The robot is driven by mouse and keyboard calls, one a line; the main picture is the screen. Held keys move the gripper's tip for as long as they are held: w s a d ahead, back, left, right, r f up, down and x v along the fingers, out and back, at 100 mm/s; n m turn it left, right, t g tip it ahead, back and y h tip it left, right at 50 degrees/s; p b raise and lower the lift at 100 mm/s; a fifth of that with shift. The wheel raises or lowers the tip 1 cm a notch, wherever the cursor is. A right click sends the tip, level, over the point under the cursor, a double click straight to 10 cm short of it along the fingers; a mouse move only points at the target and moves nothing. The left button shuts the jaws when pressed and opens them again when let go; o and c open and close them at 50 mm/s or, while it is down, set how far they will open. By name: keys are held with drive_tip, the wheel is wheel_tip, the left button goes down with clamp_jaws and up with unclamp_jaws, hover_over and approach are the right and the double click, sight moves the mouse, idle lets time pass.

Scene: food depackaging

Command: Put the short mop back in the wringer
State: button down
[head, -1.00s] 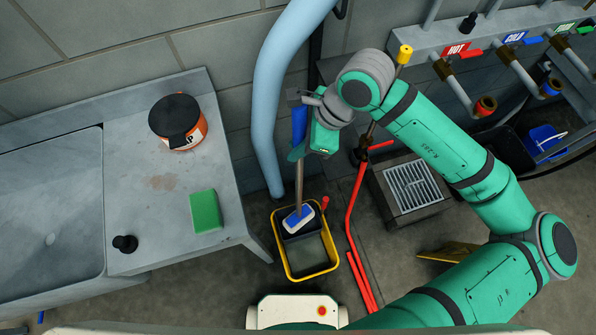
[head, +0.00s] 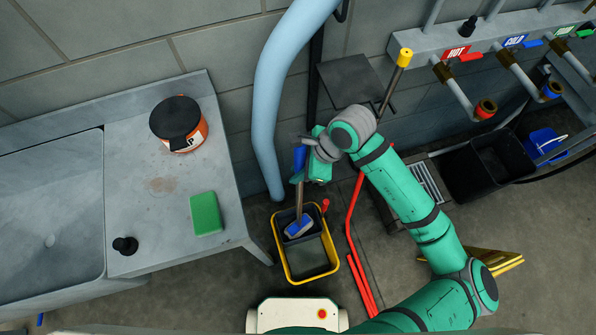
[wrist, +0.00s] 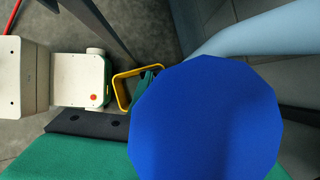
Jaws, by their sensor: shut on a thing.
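The short mop has a blue grip (head: 299,158), a brown shaft (head: 300,200) and a blue-and-white head (head: 298,226). My gripper (head: 301,176) is shut on the mop's handle and holds it nearly upright. The mop head is over or inside the dark wringer (head: 312,212) at the back of the yellow bucket (head: 335,262); I cannot tell whether it touches the wringer. In the wrist view the round blue end of the mop handle (wrist: 205,120) fills the middle and hides most of the bucket, whose yellow rim (wrist: 118,80) shows to its left.
The sink counter (head: 165,235) with a green sponge (head: 206,213) and an orange tub (head: 190,140) is at left. A light blue pipe (head: 268,100) stands behind the bucket. Red bars (head: 352,235) lie just right of it. A black bin (head: 488,165) is farther right.

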drive_tip(key=shift+f, duration=0.6)
drive_tip(key=c, duration=1.6)
unclamp_jaws()
drive_tip(key=v, duration=1.2)
